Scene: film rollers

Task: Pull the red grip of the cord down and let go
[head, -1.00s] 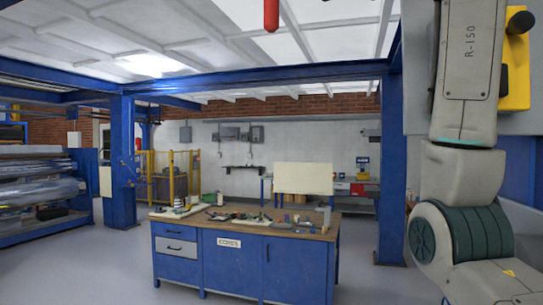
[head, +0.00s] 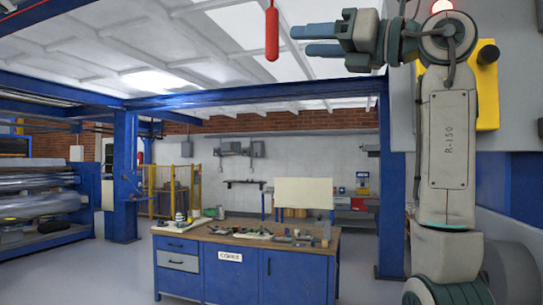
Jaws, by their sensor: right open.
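The red grip (head: 272,34) hangs upright on a thin cord at the top of the head view, a little left of my right gripper. The cord (head: 271,3) runs out of the picture at the top edge. My right gripper (head: 306,40) is raised at the top right, its two blue-grey fingers pointing left toward the grip. The fingers are open and empty, and a gap shows between their tips and the grip. How far apart they are in depth is hard to tell. My left gripper is not in view.
A blue workbench (head: 245,266) with tools on its wooden top stands below. A blue post (head: 391,190) and a yellow box (head: 487,85) with a black knob are at the right, behind my right arm. The air around the grip looks clear.

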